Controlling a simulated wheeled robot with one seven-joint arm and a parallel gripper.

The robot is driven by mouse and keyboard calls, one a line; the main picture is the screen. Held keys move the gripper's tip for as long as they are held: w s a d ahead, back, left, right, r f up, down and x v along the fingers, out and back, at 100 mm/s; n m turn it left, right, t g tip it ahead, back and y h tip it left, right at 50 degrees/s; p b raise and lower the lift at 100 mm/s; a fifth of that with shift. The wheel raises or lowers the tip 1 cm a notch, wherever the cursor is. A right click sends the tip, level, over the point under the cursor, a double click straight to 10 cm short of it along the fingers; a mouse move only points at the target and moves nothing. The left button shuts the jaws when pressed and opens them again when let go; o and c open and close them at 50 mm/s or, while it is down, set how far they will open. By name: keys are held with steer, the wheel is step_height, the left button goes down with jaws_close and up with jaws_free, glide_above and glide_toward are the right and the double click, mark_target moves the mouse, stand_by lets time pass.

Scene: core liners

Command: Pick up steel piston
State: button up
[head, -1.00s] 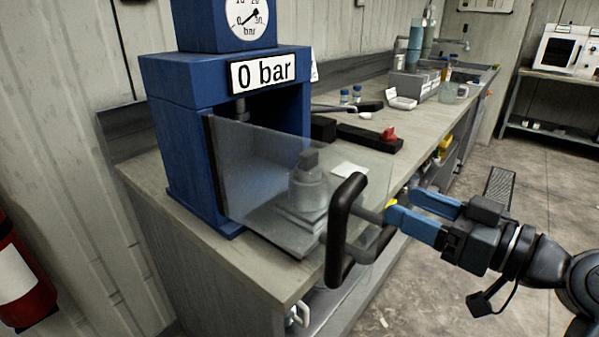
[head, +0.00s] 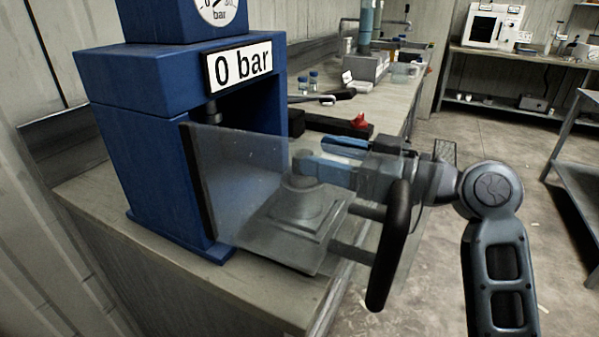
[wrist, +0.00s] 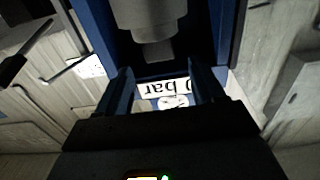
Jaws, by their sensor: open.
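The steel piston stands upright in the top of a grey stepped cylinder (head: 298,206) on a square metal plate, seen through the clear door. In the wrist view, which is upside down, the piston (wrist: 158,48) is the narrow stub on the wide cylinder (wrist: 150,14). My gripper (head: 313,154) is open, with blue fingers, behind the clear door at about the piston's height. In the head view the near finger overlaps the piston's top. In the wrist view the piston lies ahead, roughly between the open fingers (wrist: 163,82), and the jaws look empty. Contact cannot be told.
The clear door (head: 235,185) with its black handle (head: 390,245) stands open between the head camera and my gripper. The blue press (head: 150,150) reads 0 bar and rises at the left. A black bar with a red piece (head: 358,122) lies behind on the bench (head: 395,110).

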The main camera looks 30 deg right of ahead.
steer(key=shift+f+p+x, duration=0.2)
steer(key=shift+x, duration=0.9)
steer(key=shift+f+p+x, duration=0.15)
steer(key=shift+p+x, duration=0.05)
steer(key=shift+x, duration=0.95)
jaws_close()
